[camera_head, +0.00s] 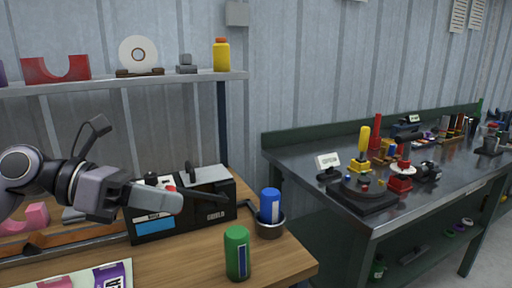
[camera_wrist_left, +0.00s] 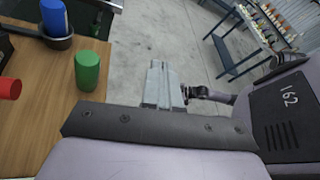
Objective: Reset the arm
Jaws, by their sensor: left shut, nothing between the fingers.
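My left gripper (camera_head: 178,203) reaches in from the left, in front of a black boxy device on the wooden bench. Its fingers are shut with nothing between them. In the left wrist view the closed fingers (camera_wrist_left: 158,68) point out over the grey floor, just past the bench edge. A green can (camera_head: 237,252) stands on the bench to the right of the gripper and apart from it. It also shows in the left wrist view (camera_wrist_left: 91,72). My right gripper is not in view.
A blue can (camera_head: 269,205) sits in a dark round holder (camera_head: 270,229). The black device (camera_head: 208,213) stands close behind the gripper. A shelf (camera_head: 120,82) hangs above. A metal workbench (camera_head: 375,210) with several tools is at right. Floor between the benches is clear.

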